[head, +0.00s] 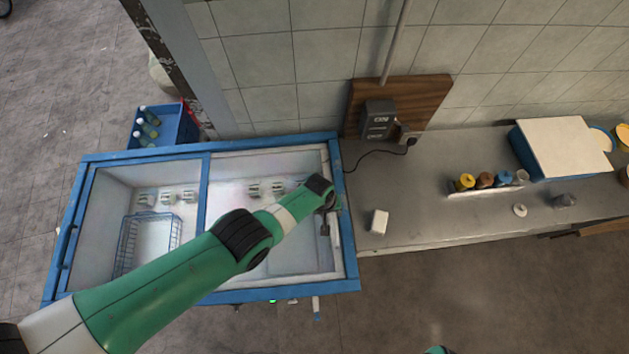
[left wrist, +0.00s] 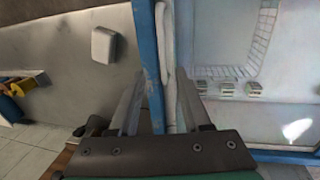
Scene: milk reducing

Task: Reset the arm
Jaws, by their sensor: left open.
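My left arm reaches over the open blue-rimmed freezer (head: 279,296) in the head view. My left gripper (head: 331,226) is at the freezer's right edge, pointing down. In the left wrist view the gripper (left wrist: 158,88) is open, with one finger on each side of the blue rim (left wrist: 148,60) and a white strip along it. Nothing is held. I cannot tell whether the fingers touch the rim. A white box (head: 377,221) stands on the counter just right of the gripper; it also shows in the left wrist view (left wrist: 103,44). My right gripper is not in view.
Several small white packs (head: 168,198) and a wire basket (head: 146,245) are in the freezer. The grey counter (head: 400,205) holds bottles (head: 487,180) and a blue box with a pale lid (head: 562,150). A cable runs from a wall device (head: 378,120). A blue crate (head: 177,127) with bottles stands behind.

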